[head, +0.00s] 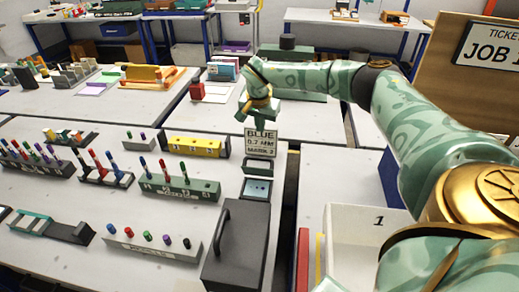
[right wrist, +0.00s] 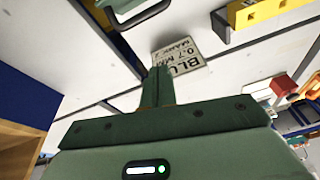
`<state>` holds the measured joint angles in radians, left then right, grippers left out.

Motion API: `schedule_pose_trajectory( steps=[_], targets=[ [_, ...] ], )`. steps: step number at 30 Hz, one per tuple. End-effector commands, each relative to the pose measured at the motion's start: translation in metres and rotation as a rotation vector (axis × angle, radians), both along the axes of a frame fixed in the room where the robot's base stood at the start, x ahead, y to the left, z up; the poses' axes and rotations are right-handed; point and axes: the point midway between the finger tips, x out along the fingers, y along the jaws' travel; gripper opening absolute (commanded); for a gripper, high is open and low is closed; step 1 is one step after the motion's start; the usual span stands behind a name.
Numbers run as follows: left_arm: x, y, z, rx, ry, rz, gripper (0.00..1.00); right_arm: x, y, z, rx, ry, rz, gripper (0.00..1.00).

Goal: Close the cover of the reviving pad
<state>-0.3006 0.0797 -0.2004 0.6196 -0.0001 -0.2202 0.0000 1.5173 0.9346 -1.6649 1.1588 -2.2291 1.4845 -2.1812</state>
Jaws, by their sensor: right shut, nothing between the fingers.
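The reviving pad (head: 257,190) is a small dark-framed box with a pale blue face, at the right edge of the near table in the head view. Its cover (head: 258,164) appears to stand up open at the pad's back edge. A dark looped frame (right wrist: 137,12) at the top of the right wrist view may be part of this cover. My right gripper (head: 258,117) is above and behind the pad, just over the sign, apart from the cover. Its fingers (right wrist: 157,85) are shut and empty in the right wrist view. My left gripper is not in view.
A sign reading BLUE 0.7 (head: 261,143) stands right behind the cover. A dark box with a handle (head: 237,245) stands in front of the pad. A pen rack (head: 180,188) and a yellow block (head: 196,146) are left. A white bin (head: 362,220) is right.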

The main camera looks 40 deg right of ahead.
Motion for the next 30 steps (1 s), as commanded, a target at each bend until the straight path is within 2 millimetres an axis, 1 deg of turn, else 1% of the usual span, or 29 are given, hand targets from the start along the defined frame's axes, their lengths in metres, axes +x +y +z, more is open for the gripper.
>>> schedule_pose_trajectory(
  steps=[1,4,8,11,14,18,24,27,30],
  targets=[
    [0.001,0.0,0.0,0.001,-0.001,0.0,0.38,0.0,-0.001,0.0,-0.015,0.013,0.064,0.0],
    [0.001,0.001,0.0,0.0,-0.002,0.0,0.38,0.0,0.0,0.0,-0.03,0.034,0.163,0.0],
    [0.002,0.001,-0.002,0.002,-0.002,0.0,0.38,0.0,-0.001,-0.004,-0.037,0.044,0.211,0.0],
    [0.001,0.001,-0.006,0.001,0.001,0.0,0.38,0.002,-0.002,-0.015,-0.037,0.046,0.214,0.0],
    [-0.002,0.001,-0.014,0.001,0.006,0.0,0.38,0.004,-0.005,-0.033,-0.035,0.049,0.212,0.0],
    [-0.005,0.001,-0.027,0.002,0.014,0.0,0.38,0.009,-0.011,-0.065,-0.034,0.049,0.212,0.0],
    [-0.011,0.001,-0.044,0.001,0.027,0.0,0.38,0.015,-0.019,-0.106,-0.034,0.049,0.211,0.0],
    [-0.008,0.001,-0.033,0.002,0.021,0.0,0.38,0.005,-0.007,-0.094,-0.034,0.043,0.215,0.0],
    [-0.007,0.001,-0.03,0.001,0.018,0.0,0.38,-0.003,0.002,-0.093,-0.034,0.043,0.213,0.0]
  ],
)
